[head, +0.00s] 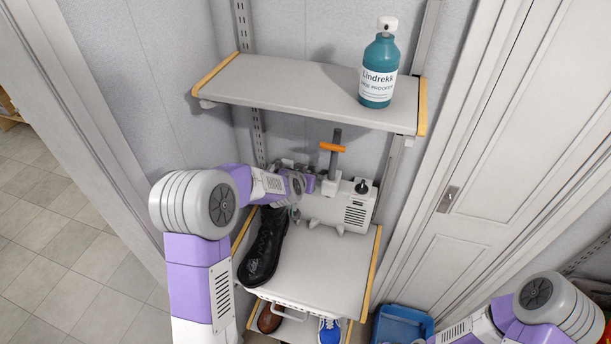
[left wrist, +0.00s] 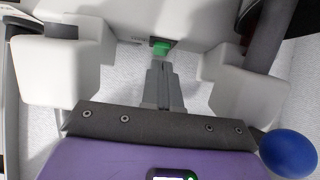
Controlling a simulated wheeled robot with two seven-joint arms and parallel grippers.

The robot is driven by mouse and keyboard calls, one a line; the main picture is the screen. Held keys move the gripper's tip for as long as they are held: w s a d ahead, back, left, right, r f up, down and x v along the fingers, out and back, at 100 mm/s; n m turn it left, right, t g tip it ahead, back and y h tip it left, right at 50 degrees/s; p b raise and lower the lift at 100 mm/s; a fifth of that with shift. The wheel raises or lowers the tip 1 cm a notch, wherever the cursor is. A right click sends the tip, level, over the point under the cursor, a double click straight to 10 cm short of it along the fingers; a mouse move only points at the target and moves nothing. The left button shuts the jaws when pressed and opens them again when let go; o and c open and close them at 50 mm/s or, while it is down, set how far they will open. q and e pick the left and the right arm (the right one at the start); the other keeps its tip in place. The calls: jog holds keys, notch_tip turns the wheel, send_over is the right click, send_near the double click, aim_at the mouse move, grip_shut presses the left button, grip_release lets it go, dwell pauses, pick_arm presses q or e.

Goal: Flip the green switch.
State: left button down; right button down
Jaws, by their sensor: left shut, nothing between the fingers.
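The green switch (left wrist: 160,47) sits on the white housing of a machine, near the top middle of the left wrist view. In the head view the white machine (head: 352,208) stands on the middle shelf, and the green switch cannot be seen there. My left gripper (left wrist: 161,67) is shut and empty, its fingertips pointing at the switch from just below it. I cannot tell whether the tips touch it.
A black shoe (head: 264,246) lies on the middle shelf (head: 322,272), left of the machine and close to my left arm. A teal bottle (head: 380,68) stands on the upper shelf (head: 290,88). A blue tub (head: 402,325) is low at the right.

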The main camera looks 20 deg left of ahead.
pick_arm(q)
jog(key=w+a+r+p+v, duration=0.15)
jog(key=p+v, duration=0.25)
jog(key=v, duration=0.8)
jog(key=s+d+f+g+h, duration=0.1)
jog(key=s+d+f+g, duration=0.1)
jog(key=s+f, duration=0.3)
jog(key=s+d+f+g+h, duration=0.1)
jog(key=s+d+f+g, duration=0.2)
jog(key=f, duration=0.9)
jog(key=s+d+f+g+h, duration=0.1)
jog(key=s+d+f+g, duration=0.1)
jog(key=s+d+f, duration=0.4)
jog(key=shift+s+f+n+g, duration=0.2)
jog(key=shift+s+f, duration=0.35)
jog(key=shift+f, duration=0.25)
jog(key=shift+s+f+n+g, duration=0.2)
jog(key=shift+s+f, duration=0.4)
jog(key=shift+f, duration=0.2)
jog(key=s+d+f+n+g+h, duration=0.1)
jog(key=s+d+f+g, duration=0.15)
jog(key=s, duration=0.25)
jog(key=s+d+f+g+h, duration=0.1)
jog(key=s+d+f, duration=0.15)
jog(key=s, duration=0.35)
notch_tip(320, 180, down, 14)
jog(key=b, duration=1.4)
jog(key=shift+w+d+t+b, duration=0.25)
jog(key=shift+w+t+b, duration=0.1)
jog(key=shift+w+b, duration=0.1)
